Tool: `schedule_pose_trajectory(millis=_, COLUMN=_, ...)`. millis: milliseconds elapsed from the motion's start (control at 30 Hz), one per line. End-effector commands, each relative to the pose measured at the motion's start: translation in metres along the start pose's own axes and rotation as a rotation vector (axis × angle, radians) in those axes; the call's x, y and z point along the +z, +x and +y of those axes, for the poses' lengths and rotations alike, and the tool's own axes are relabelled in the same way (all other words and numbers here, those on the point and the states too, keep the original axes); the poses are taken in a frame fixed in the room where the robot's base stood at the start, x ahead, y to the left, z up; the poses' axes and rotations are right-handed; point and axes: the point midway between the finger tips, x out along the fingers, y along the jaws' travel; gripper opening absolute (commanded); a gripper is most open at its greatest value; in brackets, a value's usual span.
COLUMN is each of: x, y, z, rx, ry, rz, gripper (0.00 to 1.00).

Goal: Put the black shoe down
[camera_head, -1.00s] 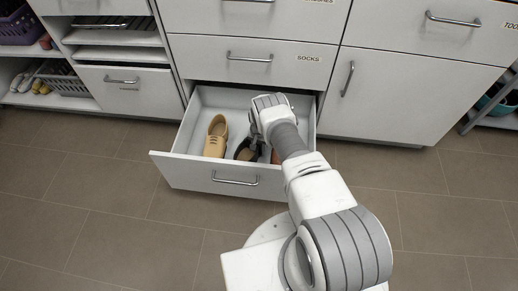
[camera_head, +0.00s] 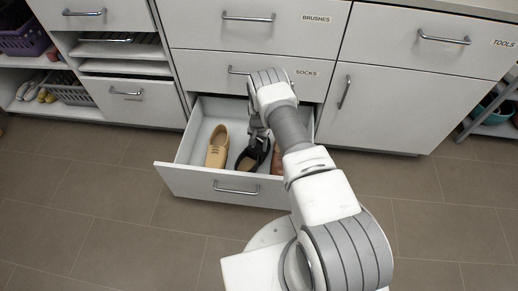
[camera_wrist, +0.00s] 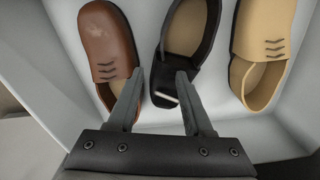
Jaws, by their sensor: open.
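The black shoe (camera_head: 248,161) lies in the open drawer (camera_head: 185,184), between a tan shoe (camera_head: 217,147) and a brown shoe (camera_head: 278,160). In the wrist view the black shoe (camera_wrist: 184,40) is in the middle, the brown shoe (camera_wrist: 108,48) on the left and the tan shoe (camera_wrist: 262,50) on the right. My gripper (camera_wrist: 160,84) is open with nothing between its fingers. Its right finger overlaps the near end of the black shoe in the picture; I cannot tell if they touch. In the head view my gripper (camera_head: 258,138) partly hides the black shoe.
The socks drawer (camera_head: 245,76) above is closed. A closed cabinet door (camera_head: 380,108) is to the right. The tiled floor in front is clear.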

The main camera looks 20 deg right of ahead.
Motion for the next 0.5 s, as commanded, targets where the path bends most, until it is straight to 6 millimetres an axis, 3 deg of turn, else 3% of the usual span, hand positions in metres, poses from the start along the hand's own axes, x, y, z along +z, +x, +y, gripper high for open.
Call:
schedule_pose_trajectory(millis=167, x=-0.002, y=-0.019, z=-0.002, rx=-0.003, ry=-0.002, rz=0.003, gripper=0.51)
schedule_pose_trajectory(millis=267, x=-0.010, y=-0.042, z=-0.008, rx=-0.012, ry=-0.011, rz=0.013, gripper=0.51)
schedule_pose_trajectory(millis=367, x=-0.021, y=-0.082, z=-0.017, rx=-0.026, ry=-0.031, rz=0.028, gripper=0.51)
schedule_pose_trajectory(millis=500, x=-0.033, y=-0.153, z=-0.027, rx=-0.049, ry=-0.067, rz=0.053, gripper=0.51)
